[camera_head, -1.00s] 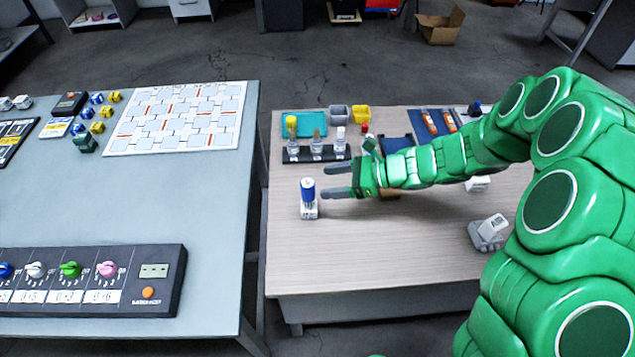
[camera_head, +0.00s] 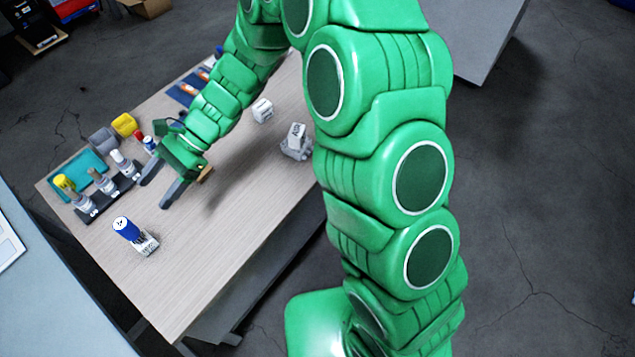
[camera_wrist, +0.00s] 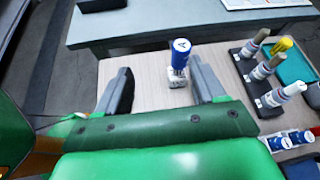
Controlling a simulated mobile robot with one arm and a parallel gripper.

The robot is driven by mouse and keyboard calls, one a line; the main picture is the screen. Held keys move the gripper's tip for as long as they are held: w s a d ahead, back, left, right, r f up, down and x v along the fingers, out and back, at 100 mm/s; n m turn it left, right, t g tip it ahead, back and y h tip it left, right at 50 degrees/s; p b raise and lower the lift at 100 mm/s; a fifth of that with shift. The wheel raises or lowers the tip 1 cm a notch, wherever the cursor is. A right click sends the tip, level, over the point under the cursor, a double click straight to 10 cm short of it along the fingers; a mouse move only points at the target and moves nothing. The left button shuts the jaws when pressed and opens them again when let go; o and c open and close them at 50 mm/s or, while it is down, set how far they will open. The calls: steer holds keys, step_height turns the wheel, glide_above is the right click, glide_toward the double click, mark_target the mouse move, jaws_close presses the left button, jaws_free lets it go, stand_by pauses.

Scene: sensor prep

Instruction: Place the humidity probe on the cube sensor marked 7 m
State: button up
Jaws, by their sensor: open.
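A blue-topped cylinder marked A (camera_head: 126,229) stands upright on a small white lettered block (camera_head: 149,245) near the table's corner. I cannot read the block's lettering. In the wrist view the cylinder (camera_wrist: 181,54) and block (camera_wrist: 178,82) appear beyond my gripper, nearer the right finger. My gripper (camera_head: 153,195) is open and empty above the table, its fingers pointing toward the cylinder but apart from it. A white lettered cube (camera_head: 263,110) lies farther back, and a white block marked AIR (camera_head: 297,135) sits on a grey base. I cannot make out which is marked 7 m.

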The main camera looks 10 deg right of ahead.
steer(key=s+d+r+n+t+h, duration=0.2)
steer(key=s+d+r+n+h, duration=0.1)
steer(key=d, duration=1.1)
steer(key=s+d+r+n+t+h, duration=0.2)
steer(key=s+d+r, duration=0.4)
steer(key=d, duration=0.8)
steer(key=s+d+r+n+t+h, duration=0.2)
steer(key=s+d+r+n+h, duration=0.2)
steer(key=s+d, duration=0.4)
steer(key=d+h, duration=0.1)
steer(key=d, duration=0.5)
steer(key=shift+r, duration=0.4)
